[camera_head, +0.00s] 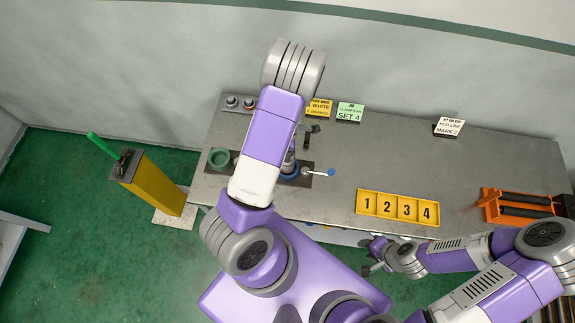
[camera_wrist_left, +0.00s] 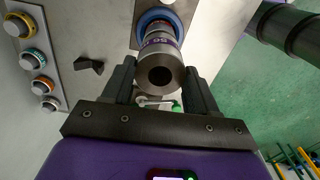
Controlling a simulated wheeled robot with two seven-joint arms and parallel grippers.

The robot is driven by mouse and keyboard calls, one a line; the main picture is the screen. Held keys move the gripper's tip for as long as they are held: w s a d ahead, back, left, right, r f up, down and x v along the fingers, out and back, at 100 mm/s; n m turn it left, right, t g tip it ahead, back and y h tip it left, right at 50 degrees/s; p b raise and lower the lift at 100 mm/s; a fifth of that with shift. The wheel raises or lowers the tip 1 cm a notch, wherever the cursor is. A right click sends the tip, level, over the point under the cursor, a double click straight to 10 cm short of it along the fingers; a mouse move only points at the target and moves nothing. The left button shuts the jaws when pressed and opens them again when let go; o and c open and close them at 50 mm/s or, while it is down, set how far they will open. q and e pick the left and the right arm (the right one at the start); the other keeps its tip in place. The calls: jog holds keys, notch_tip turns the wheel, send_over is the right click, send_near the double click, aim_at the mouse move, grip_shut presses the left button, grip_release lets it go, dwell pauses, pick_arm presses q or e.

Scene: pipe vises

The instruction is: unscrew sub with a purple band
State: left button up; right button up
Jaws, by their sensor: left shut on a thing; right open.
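The sub with a purple band (camera_wrist_left: 160,44) is a grey metal cylinder with a dark bore, seen end-on in the left wrist view. It stands in a blue ring (camera_wrist_left: 158,18), which also shows in the head view (camera_head: 290,178). My left gripper (camera_wrist_left: 160,70) is shut on the sub, one dark finger on each side of it. In the head view my left arm hides most of that gripper and the sub. My right gripper (camera_head: 374,256) is open and empty in front of the bench's front edge.
The grey bench (camera_head: 360,150) carries a yellow tray (camera_head: 398,222) numbered 1 to 4, an orange rack (camera_head: 520,207), a green ring (camera_head: 220,157) and label cards (camera_head: 350,112). A yellow post (camera_head: 155,185) stands left. A black lever (camera_wrist_left: 88,65) and several knobs (camera_wrist_left: 32,57) are near the sub.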

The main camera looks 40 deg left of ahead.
pick_arm(q)
jog(key=shift+r, duration=0.2)
jog(key=shift+r, duration=1.85)
